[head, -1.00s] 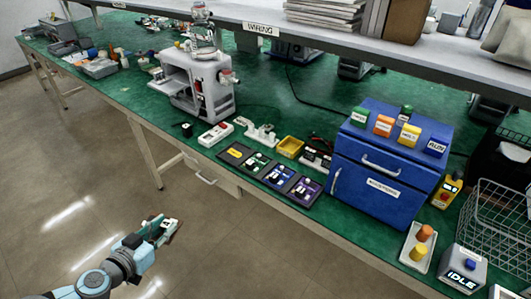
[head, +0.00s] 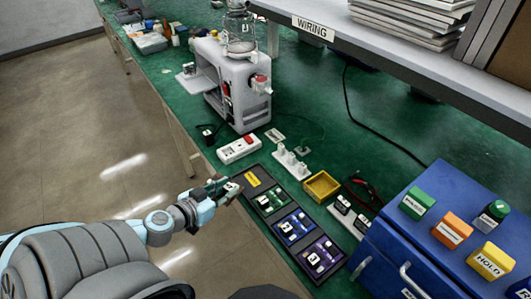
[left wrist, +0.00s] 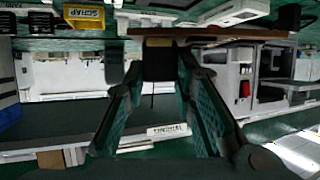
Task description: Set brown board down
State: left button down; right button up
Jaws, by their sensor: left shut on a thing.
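My left gripper (head: 212,190) is shut on the brown board and holds it at the bench's front edge, just left of the dark tray (head: 276,240). In the left wrist view the brown board (left wrist: 215,32) shows as a thin, nearly level edge beyond my left gripper's fingertips (left wrist: 160,62). Its face is hidden there. In the head view the board is small and mostly covered by the gripper. The tray holds a green board (head: 270,201), a blue board (head: 295,228) and a purple board (head: 321,258). Its far-left place, with a yellow label (head: 253,181), looks empty. My right gripper is not in view.
A white box with a red part (head: 238,149) and a grey machine (head: 240,95) stand behind the tray. A white multi-post block (head: 290,162) and a yellow bin (head: 322,186) lie beyond it.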

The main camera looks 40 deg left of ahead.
pick_arm(q)
jog(key=w+a+r+n+g+y+b, duration=0.3)
jog(key=w+a+n+g+y+b, duration=0.2)
jog(key=w+a+n+y+b, duration=0.55)
jog(key=w+d+r+n+g+y+b, duration=0.2)
jog(key=w+d+r+n+g+b, duration=0.2)
jog(key=w+d+r+b, duration=0.35)
jog(key=f+b, duration=0.1)
jog(key=f, duration=0.6)
jog(key=f+b, duration=0.1)
jog(key=f, duration=0.6)
jog(key=d+f+b, duration=0.1)
jog(key=f, duration=0.5)
jog(key=shift+w+f+b, duration=0.3)
jog(key=shift+w+f, duration=0.05)
jog(key=shift+f, duration=0.05)
jog(key=c, duration=1.3)
grip_release()
jog(key=shift+c, duration=0.2)
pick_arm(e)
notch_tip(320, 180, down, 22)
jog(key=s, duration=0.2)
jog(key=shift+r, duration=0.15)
pick_arm(q)
jog(key=shift+d+r, duration=0.1)
jog(key=p+v, duration=0.2)
jog(key=v, duration=1)
jog(key=shift+w, duration=0.15)
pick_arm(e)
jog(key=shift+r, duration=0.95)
